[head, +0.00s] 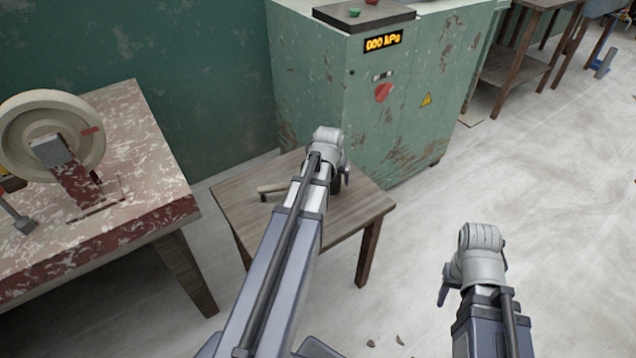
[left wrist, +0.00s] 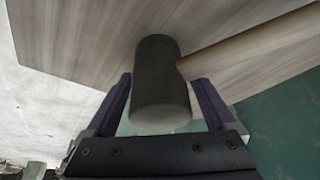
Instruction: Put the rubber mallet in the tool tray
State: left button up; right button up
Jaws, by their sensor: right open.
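The rubber mallet lies on a small wooden table. In the left wrist view its black head (left wrist: 160,85) is between the two fingers of my left gripper (left wrist: 162,80), with a visible gap on each side. Its pale wooden handle (left wrist: 250,40) runs off to the right. In the head view part of the handle (head: 275,187) shows left of my left arm; the arm hides most of the rest. My left gripper (head: 337,178) is open, low over the table. My right gripper (head: 445,288) hangs empty over the floor at the right. I cannot make out a tool tray.
The small table (head: 370,205) stands against a green cabinet (head: 420,95) with a kPa display. A worn red-white bench (head: 130,150) with a round wheel (head: 50,125) is at the left. Open floor (head: 560,220) lies to the right.

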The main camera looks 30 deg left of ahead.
pick_arm(q)
grip_shut()
dwell(0.5)
